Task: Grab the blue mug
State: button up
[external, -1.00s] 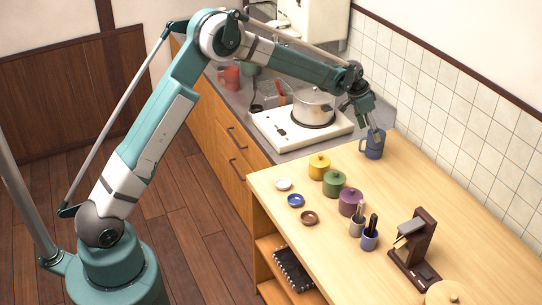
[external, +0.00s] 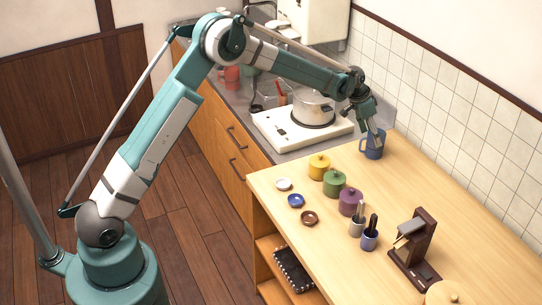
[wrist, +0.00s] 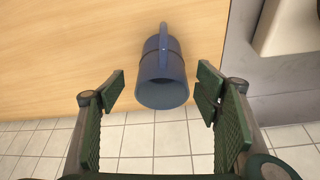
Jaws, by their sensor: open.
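The blue mug (external: 375,150) stands upright on the wooden counter at its far corner, near the tiled wall. Its handle faces left in the external view. In the wrist view the mug (wrist: 162,80) lies between and just ahead of the fingertips, with its handle pointing to the top of the picture. My gripper (external: 373,130) is at the mug's upper part in the external view. In the wrist view my gripper (wrist: 162,90) is open, one finger on each side of the mug, with gaps visible on both sides. Nothing is held.
The wooden counter (external: 450,235) also bears yellow (external: 319,167), green (external: 334,184) and purple (external: 351,202) lidded pots, small dishes and utensil cups, all nearer the camera. A white stove (external: 275,131) with a steel pot (external: 313,107) stands left of the mug. The tiled wall (external: 440,120) is close behind.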

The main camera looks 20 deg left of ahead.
aim_at(371, 152)
jog(key=shift+f, duration=0.15)
jog(key=shift+x, duration=2.45)
jog(key=shift+a, duration=0.2)
jog(key=c, duration=1)
